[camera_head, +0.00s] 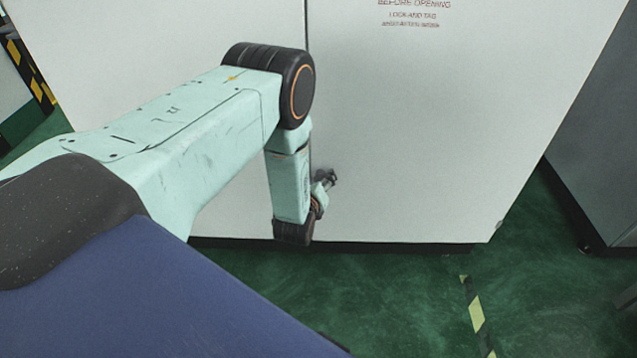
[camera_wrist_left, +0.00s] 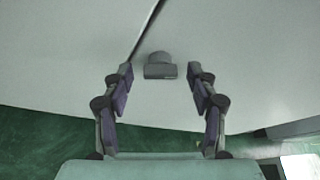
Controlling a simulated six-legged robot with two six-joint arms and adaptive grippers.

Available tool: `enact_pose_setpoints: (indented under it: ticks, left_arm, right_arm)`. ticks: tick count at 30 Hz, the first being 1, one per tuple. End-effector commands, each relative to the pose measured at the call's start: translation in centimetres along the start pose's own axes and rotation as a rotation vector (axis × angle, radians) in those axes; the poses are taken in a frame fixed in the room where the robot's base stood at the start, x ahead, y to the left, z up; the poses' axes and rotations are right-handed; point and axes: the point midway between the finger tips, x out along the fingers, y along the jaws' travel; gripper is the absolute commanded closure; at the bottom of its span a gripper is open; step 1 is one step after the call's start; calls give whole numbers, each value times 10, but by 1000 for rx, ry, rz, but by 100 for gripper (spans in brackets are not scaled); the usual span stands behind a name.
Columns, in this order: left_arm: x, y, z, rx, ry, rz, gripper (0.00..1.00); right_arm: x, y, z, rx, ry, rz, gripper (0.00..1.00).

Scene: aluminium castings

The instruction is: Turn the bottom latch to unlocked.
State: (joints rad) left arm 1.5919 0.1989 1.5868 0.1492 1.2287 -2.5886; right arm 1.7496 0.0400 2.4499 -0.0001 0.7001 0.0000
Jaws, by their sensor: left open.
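The bottom latch (camera_wrist_left: 160,66) shows in the left wrist view as a small grey piece with a rounded top and a wider flat bar below. It sits on the pale cabinet door, just right of the dark door seam. My left gripper (camera_wrist_left: 160,80) is open, with its two fingers apart on either side of the latch in the picture and nothing held. In the head view my left gripper (camera_head: 328,181) is small and dark, low at the cabinet front by the seam, and the latch is hard to make out there. My right gripper is out of view.
The pale cabinet (camera_head: 430,130) fills the background, with red lettering (camera_head: 412,14) near the top. The green floor (camera_head: 400,290) is clear in front, with a yellow-black stripe (camera_head: 476,313). A grey cabinet (camera_head: 600,140) stands at the right.

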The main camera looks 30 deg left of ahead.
Motion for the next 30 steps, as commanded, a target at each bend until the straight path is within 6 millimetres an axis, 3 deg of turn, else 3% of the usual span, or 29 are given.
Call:
enact_pose_setpoints:
  ticks: [3,22,30]
  left_arm:
    - [0,0,0,0,0,-1,42]
    - [-1,0,0,0,0,-1,96]
    - [-1,0,0,-27,0,-12,96]
  right_arm:
    - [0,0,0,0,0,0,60]
    - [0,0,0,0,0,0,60]
    - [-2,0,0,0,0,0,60]
